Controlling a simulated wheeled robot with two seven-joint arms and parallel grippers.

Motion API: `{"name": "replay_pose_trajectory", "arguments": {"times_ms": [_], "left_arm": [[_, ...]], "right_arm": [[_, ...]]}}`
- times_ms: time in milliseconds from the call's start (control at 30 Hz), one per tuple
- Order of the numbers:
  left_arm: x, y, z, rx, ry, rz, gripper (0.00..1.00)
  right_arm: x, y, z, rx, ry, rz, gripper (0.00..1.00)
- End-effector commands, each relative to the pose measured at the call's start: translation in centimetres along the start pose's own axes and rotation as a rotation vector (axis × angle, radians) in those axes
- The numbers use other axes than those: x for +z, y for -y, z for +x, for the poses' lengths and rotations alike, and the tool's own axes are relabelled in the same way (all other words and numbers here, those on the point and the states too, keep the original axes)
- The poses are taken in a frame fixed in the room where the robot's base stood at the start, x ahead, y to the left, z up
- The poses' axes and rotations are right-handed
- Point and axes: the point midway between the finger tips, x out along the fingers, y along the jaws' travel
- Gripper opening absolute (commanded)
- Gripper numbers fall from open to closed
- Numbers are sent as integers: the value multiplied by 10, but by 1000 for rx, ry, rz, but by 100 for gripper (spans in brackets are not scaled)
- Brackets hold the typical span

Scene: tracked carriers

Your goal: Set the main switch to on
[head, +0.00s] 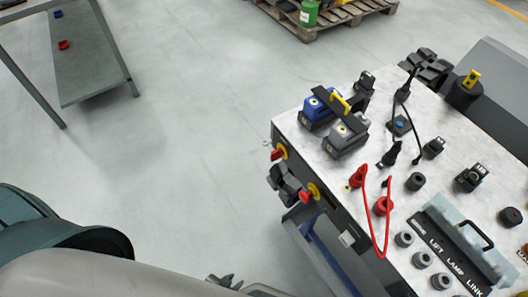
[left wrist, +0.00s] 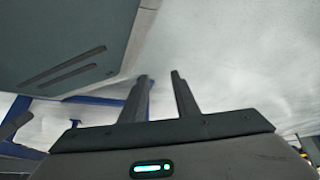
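A red handle on a yellow plate (head: 278,153), which looks like the main switch, is on the left side face of the bench; its on or off position cannot be told. A second red knob on yellow (head: 306,195) is lower on the same face. My left gripper (head: 224,282) is low in the head view, left of the bench and apart from both. In the left wrist view its two fingers (left wrist: 159,76) stand apart with nothing between them. My right gripper is not in view.
The bench top (head: 311,150) carries blue and grey blocks with a yellow handle (head: 340,102), a red cable (head: 373,235), and a clear-covered panel (head: 450,245). Dark blocks (head: 285,183) jut from its side between the red knobs. A grey table (head: 85,60) stands far left. Open floor lies between.

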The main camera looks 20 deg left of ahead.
Motion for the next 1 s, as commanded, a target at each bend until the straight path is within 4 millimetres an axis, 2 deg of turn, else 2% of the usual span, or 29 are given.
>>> {"name": "replay_pose_trajectory", "arguments": {"times_ms": [267,433,533,667,800,867,900,1000], "left_arm": [[0,-6,0,6,-2,-3,28],[-14,20,-1,-16,-50,-2,28],[-35,52,-4,-39,-119,-1,28],[-84,106,-20,-67,-266,9,28],[-157,160,-60,-60,-476,39,28],[-191,174,-84,-36,-571,59,28],[-213,180,-102,-12,-635,75,28],[-264,181,-151,71,-779,120,28]], "right_arm": [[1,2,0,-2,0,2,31],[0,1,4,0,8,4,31],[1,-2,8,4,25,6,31],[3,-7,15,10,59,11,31],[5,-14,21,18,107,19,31],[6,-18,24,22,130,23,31],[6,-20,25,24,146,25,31],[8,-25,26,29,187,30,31]]}}
